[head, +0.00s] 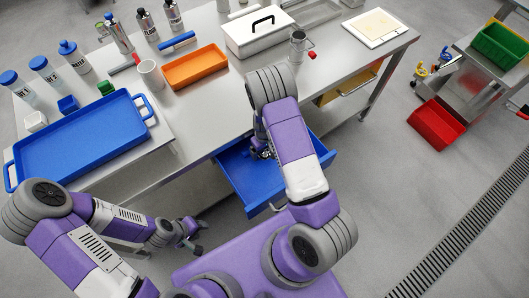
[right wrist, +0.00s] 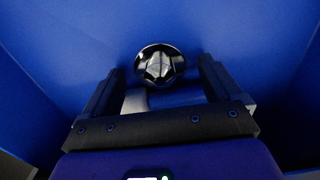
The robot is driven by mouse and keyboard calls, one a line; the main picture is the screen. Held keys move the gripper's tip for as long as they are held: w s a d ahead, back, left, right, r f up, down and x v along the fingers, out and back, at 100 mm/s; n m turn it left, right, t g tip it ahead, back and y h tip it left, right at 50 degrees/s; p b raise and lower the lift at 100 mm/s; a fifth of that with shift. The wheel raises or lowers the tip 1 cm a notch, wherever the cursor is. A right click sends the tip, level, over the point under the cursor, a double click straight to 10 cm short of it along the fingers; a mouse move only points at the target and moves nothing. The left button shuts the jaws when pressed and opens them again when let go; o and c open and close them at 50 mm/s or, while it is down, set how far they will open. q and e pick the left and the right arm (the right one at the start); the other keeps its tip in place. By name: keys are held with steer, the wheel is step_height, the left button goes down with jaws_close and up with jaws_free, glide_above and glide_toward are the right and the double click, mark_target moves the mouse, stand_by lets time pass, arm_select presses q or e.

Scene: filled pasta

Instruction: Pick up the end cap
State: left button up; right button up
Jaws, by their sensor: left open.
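The end cap (right wrist: 160,64) is a round, shiny metal piece with a faceted middle, lying in the open blue drawer (head: 238,178). My right gripper (right wrist: 161,66) reaches down into the drawer with its fingers apart, one on each side of the end cap. A gap shows between each finger and the cap. In the head view my right gripper (head: 265,152) is mostly hidden by my arm, and the cap cannot be made out there. My left gripper (head: 193,240) is open and empty, low in front of the bench.
The drawer walls stand close around my right gripper. On the bench (head: 215,105) are a blue tray (head: 143,163), an orange tray (head: 195,67), a white toolbox (head: 262,35), a mug (head: 150,73) and several bottles. A red bin (head: 436,124) is at the right.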

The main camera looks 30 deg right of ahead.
steer(key=c, duration=1)
steer(key=shift+r, duration=0.1)
steer(key=shift+c, duration=0.2)
